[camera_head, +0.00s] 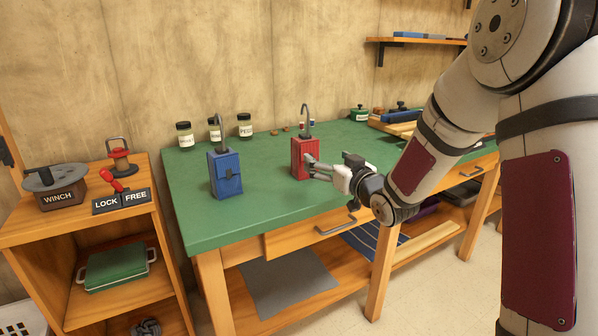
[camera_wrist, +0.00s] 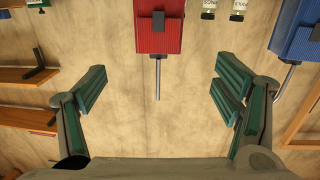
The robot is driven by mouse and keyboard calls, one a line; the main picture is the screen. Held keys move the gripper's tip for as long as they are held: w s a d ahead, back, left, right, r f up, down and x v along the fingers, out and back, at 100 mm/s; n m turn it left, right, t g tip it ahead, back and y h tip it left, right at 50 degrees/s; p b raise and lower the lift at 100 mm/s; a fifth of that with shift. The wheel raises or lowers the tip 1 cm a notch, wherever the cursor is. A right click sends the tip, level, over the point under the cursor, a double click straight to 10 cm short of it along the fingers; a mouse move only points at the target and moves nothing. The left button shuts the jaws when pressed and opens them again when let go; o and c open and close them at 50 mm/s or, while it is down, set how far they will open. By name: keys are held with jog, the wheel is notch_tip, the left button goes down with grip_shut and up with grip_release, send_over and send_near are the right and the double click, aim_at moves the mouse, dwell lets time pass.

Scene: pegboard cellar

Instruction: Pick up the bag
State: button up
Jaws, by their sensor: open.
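Two box-shaped, ribbed items with tall grey hooks stand upright on the green bench top: a red one (camera_head: 304,158) and a blue one (camera_head: 226,175). Which is the bag, I cannot tell. My gripper (camera_head: 311,168) is at the right of the red item in the head view, overlapping its edge; contact is unclear. In the wrist view my gripper (camera_wrist: 160,92) is open, with the red item (camera_wrist: 160,28) above centre and its hook rod pointing down between the spread fingers. The blue item (camera_wrist: 295,32) is at the upper right there. Nothing is held.
The green bench top (camera_head: 270,205) has free room in front of the items. Several labelled jars (camera_head: 245,125) stand behind. A wooden cabinet (camera_head: 150,225) at left bears a winch (camera_head: 57,197) and a lock/free lever (camera_head: 118,190). A wooden tray (camera_head: 395,125) lies farther right.

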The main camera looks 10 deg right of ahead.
aim_at(309, 148)
jog(key=shift+w+f, duration=0.3)
jog(key=shift+f, duration=0.05)
jog(key=x, duration=0.4)
jog(key=b+x, duration=0.1)
jog(key=x, duration=0.3)
jog(key=shift+w+a+r, duration=0.2)
jog(key=shift+w, duration=0.1)
jog(key=b+x, duration=0.1)
jog(key=x, duration=0.4)
jog(key=shift+d+b, duration=0.1)
jog(key=shift+b, duration=0.25)
jog(key=shift+s, duration=0.1)
jog(key=c, duration=1.4)
